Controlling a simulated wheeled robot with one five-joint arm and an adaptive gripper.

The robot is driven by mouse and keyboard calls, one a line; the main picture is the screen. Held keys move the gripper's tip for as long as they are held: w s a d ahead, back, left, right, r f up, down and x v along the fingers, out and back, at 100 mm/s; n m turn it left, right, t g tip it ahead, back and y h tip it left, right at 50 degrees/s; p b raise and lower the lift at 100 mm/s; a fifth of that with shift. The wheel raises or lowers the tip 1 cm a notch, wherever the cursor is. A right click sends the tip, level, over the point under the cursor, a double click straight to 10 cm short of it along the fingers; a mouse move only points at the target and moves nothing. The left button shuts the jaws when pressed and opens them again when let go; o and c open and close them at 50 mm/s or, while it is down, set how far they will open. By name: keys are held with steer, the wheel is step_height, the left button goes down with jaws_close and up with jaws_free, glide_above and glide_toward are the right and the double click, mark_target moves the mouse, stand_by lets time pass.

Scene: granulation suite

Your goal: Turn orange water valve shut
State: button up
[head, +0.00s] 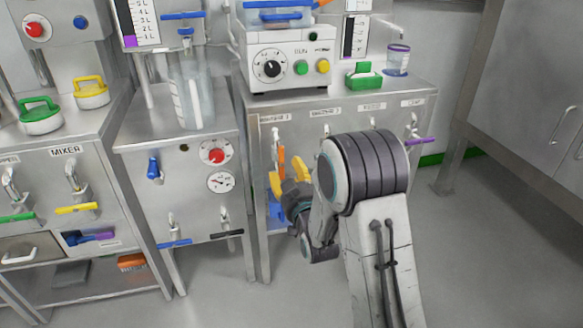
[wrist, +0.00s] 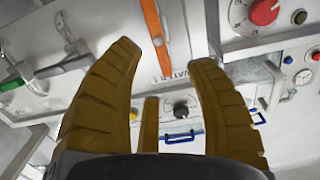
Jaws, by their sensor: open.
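The orange water valve handle (head: 281,158) hangs roughly upright on the front of the steel cabinet, partly hidden behind my gripper in the head view. In the wrist view the orange handle (wrist: 154,32) is a long bar running from the top edge down between my fingertips, beside a label reading WATER 1 (wrist: 176,75). My gripper (head: 287,176) has yellow fingers and is just in front of the cabinet. In the wrist view my gripper (wrist: 166,58) is open, with the end of the handle between the fingertips. Contact cannot be told.
A purple handle (head: 420,140) is on the same cabinet to the right. A neighbouring cabinet (head: 190,210) with a gauge stands left. Floor on the right is clear.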

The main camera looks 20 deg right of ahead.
steer(key=w, duration=0.1)
steer(key=b, duration=0.5)
glide_above(283, 179)
steer(key=shift+w+d+f, duration=0.15)
steer(key=shift+w+f, duration=0.1)
steer(key=shift+w, duration=0.1)
steer(key=shift+o, duration=0.4)
jaws_close()
